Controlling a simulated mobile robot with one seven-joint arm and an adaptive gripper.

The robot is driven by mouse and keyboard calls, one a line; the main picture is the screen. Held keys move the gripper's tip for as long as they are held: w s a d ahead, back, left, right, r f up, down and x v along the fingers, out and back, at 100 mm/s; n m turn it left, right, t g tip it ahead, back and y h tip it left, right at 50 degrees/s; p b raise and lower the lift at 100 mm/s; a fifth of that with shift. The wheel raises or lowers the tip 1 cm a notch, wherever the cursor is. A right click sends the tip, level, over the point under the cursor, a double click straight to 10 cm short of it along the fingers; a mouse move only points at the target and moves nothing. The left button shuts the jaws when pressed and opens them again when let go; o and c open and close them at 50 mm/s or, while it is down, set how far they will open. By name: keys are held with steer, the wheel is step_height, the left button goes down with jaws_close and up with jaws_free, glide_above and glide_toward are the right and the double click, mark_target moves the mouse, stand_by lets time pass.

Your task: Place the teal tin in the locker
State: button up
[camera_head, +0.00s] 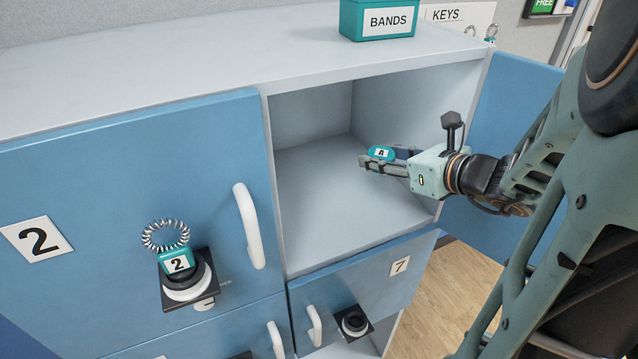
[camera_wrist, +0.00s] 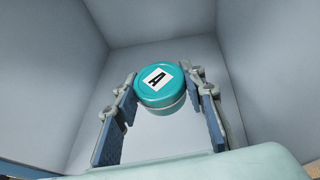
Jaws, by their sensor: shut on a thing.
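The teal tin (camera_head: 382,153) is small and round, with a white label marked A on its lid. It also shows in the wrist view (camera_wrist: 160,94). My gripper (camera_head: 377,160) is shut on the tin, inside the mouth of the open locker compartment (camera_head: 335,205). In the wrist view the fingers (camera_wrist: 163,105) stand on either side of the tin. The compartment looks otherwise empty. I cannot tell how far the tin is above its floor. The blue door (camera_head: 510,115) stands open to the right, partly behind my arm.
A shut blue door with number 2 (camera_head: 38,239) is at left, with a white handle (camera_head: 249,226) and a lock bearing a coil key band (camera_head: 166,236). Door 7 (camera_head: 400,266) is below. A teal BANDS box (camera_head: 352,22) stands on top.

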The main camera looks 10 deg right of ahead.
steer(key=shift+w+a+r, duration=0.1)
steer(key=shift+w, duration=0.1)
steer(key=x, duration=0.9)
glide_above(336, 178)
steer(key=f, duration=0.3)
steer(key=s+f, duration=0.1)
steer(key=f, duration=0.1)
steer(key=shift+d+f, duration=0.1)
steer(key=shift+d, duration=0.15)
steer(key=shift+w+a+f, duration=0.25)
steer(key=shift+w+f, duration=0.25)
steer(key=shift+f, duration=0.1)
step_height(336, 178, down, 3)
steer(key=shift+w+r+p, duration=0.1)
steer(key=shift+r+p, duration=0.05)
steer(key=shift+p, duration=0.2)
